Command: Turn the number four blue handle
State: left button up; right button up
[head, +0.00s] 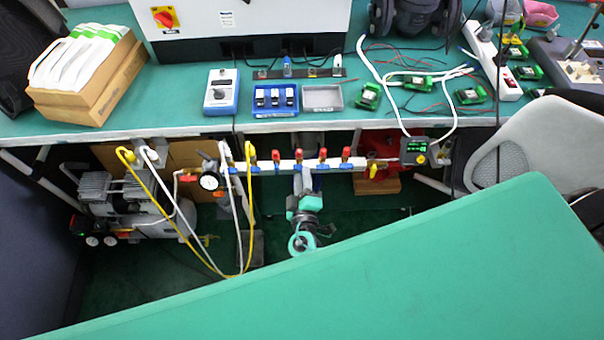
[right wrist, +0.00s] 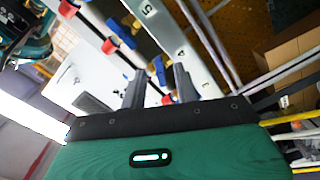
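A pale pipe manifold (head: 335,163) runs under the bench edge, with several small blue handles (head: 275,170) below red fittings (head: 276,155). In the right wrist view, labels "5" and "4" show on the white strip (right wrist: 165,30). A blue handle (right wrist: 158,70) near the "4" appears between my right gripper's fingertips; I cannot tell whether they touch it. Another blue handle (right wrist: 137,25) is near the "5". My right gripper (right wrist: 160,80) has its two dark fingers apart. In the head view, my right gripper (head: 302,180) points up at the manifold's middle. My left gripper is not in view.
A gauge (head: 209,182) and yellow and white hoses (head: 160,195) hang left of my right gripper. The bench (head: 180,115) overhangs the manifold. A large green surface (head: 400,280) fills the lower foreground. A grey chair (head: 540,150) stands at right.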

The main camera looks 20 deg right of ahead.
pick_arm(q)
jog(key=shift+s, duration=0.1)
pick_arm(e)
jog(key=shift+w+d, duration=0.1)
jog(key=shift+w, duration=0.3)
jog(key=shift+c, duration=0.4)
grip_shut()
